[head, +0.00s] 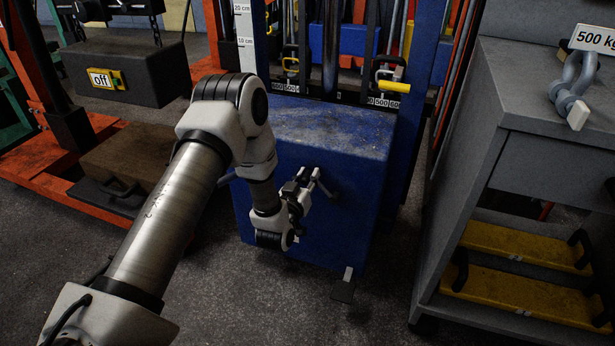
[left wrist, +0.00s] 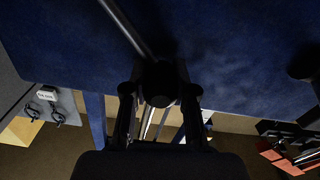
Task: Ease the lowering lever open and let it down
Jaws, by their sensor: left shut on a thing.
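A large blue box-shaped body (head: 345,215), scuffed on top, stands under the lift frame. A short grey lever (head: 325,187) sits on its front face. My left gripper (head: 301,188) reaches that face from the left and is shut at the lever. In the left wrist view the lever is a thin rod (left wrist: 127,28) running down to a dark round end (left wrist: 160,82), which sits between the fingers of my left gripper (left wrist: 160,95). The exact contact is dark and partly hidden. My right gripper is not in view.
A grey cabinet (head: 510,85) with yellow bars (head: 530,290) on its shelves stands close on the right. A small pedal (head: 344,288) sticks out low at the blue body's front. An orange frame with a hanging dark block (head: 125,75) is at left. Floor in front is clear.

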